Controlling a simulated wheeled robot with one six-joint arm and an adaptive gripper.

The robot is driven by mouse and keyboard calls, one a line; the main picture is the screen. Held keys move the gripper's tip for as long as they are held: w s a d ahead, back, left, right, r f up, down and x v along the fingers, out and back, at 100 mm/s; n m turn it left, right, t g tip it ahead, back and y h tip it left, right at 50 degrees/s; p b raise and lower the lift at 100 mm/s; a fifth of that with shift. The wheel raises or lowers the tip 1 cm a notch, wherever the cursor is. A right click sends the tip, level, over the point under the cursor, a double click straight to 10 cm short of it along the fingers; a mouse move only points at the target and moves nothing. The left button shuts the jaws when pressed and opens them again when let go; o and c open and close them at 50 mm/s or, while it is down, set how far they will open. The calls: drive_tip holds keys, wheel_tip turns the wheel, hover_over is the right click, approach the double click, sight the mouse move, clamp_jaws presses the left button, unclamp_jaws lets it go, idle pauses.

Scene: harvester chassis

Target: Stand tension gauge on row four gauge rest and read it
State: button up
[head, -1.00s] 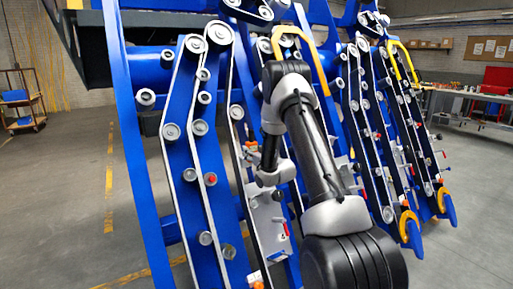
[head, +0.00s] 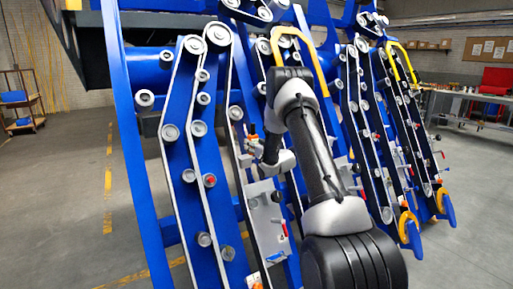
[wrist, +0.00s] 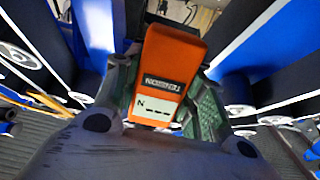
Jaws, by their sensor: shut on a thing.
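The tension gauge (wrist: 165,75) is an orange block with a dark "TENSION" label and a pale display reading "N" with dashes; its lettering is upside down in the wrist view. My gripper (wrist: 165,110) is shut on it, with green-padded fingers on both sides. In the head view my gripper (head: 252,150) is small, beside the blue row frames at the middle, with a bit of the orange gauge (head: 252,137) showing above it. A grey plate (head: 264,215) is mounted on the row below the gripper. I cannot tell which part is the row four gauge rest.
Blue row units with belts and rollers (head: 199,128) stand close on both sides of my arm. A yellow curved bar (head: 305,50) rises behind the arm. A workbench (head: 470,98) is at the far right. The floor at left is clear, apart from a cart (head: 22,100).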

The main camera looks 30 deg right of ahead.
drive_tip(key=w, duration=0.8)
drive_tip(key=shift+a, duration=0.1)
wheel_tip(320, 180, down, 2)
drive_tip(key=shift+f, duration=0.8)
drive_tip(key=shift+f, duration=0.4)
drive_tip(key=o, duration=1.2)
drive_tip(key=shift+s, duration=0.1)
drive_tip(key=shift+s+f, duration=0.1)
drive_tip(key=s, duration=1.1)
drive_tip(key=shift+s+d, duration=0.2)
drive_tip(key=shift+s, duration=0.15)
